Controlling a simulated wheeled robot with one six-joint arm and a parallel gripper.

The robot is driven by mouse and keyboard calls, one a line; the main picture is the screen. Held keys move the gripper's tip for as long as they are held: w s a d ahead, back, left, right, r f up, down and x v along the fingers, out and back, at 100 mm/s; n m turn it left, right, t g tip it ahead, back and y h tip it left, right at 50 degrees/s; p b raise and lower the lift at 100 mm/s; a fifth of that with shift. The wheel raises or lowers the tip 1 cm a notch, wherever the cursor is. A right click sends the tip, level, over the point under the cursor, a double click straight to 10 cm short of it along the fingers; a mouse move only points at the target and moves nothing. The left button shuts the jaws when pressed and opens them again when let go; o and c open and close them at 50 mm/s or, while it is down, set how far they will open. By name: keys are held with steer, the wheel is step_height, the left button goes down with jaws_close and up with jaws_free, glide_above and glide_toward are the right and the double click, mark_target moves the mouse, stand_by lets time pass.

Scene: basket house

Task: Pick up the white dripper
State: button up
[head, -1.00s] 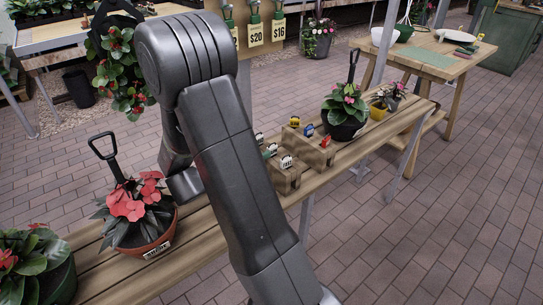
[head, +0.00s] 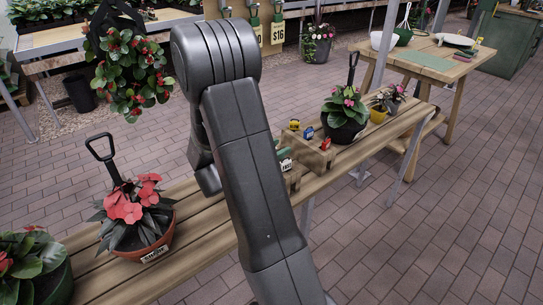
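A small white piece (head: 286,164), which may be the white dripper, sits at the near side of a wooden holder (head: 316,158) on the long wooden bench. It is too small to make out its shape. My arm stands in front of the holder's left part and hides some of it. The arm's lower end hangs over the bench, left of the white piece. Small yellow (head: 294,124), blue (head: 308,132) and red (head: 326,143) pieces sit in the holder behind the white one.
On the bench (head: 195,240), a pot with red flowers (head: 140,230) and a black-handled tool stands left of my arm. A leafy pot (head: 345,120) stands right of the holder, with small pots (head: 378,112) beyond. A hanging plant (head: 130,75) is at upper left.

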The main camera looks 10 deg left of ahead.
jaws_close()
